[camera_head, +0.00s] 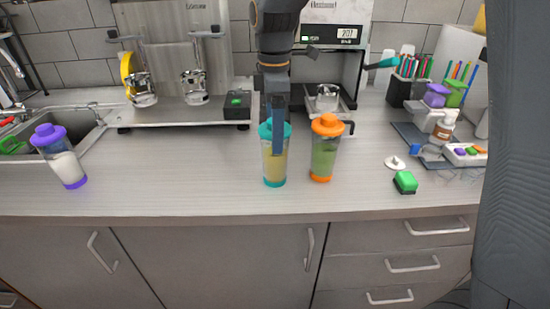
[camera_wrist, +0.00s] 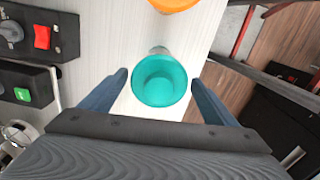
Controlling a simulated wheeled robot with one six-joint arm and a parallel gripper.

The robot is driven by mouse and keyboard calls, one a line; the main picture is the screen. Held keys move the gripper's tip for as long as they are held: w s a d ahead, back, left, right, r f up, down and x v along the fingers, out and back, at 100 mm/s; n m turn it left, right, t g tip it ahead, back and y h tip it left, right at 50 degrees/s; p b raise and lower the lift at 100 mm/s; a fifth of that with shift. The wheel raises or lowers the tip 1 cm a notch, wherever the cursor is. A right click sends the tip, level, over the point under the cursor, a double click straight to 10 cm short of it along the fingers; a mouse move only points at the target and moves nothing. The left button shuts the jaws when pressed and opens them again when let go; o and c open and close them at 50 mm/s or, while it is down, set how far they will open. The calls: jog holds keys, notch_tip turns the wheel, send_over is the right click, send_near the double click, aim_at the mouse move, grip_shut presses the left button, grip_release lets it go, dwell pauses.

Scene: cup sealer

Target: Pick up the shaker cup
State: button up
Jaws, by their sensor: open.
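A shaker cup with a teal lid and teal base (camera_head: 274,165) stands upright on the counter, holding something yellowish. A second shaker cup with an orange lid and base (camera_head: 323,152) stands just to its right, with green contents. A third shaker cup with a purple lid (camera_head: 60,156) is at the left by the sink and looks tilted. My gripper (camera_head: 278,148) is in front of the teal cup's upper part, hiding some of it. In the wrist view my gripper (camera_wrist: 158,82) is open, with one finger on each side of the teal lid (camera_wrist: 160,80); I see gaps on both sides.
The orange lid (camera_wrist: 174,4) is close by at the top of the wrist view. A coffee machine (camera_head: 332,60) stands behind. The counter (camera_head: 180,180) is clear between the purple and teal cups.

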aim_at(275, 158)
jog(key=shift+d+f+p, duration=0.1)
jog(key=shift+f+p, duration=0.65)
jog(key=shift+f, duration=1.35)
jog(key=shift+w, duration=0.1)
jog(key=c, duration=1.9)
jog(key=shift+r, duration=0.1)
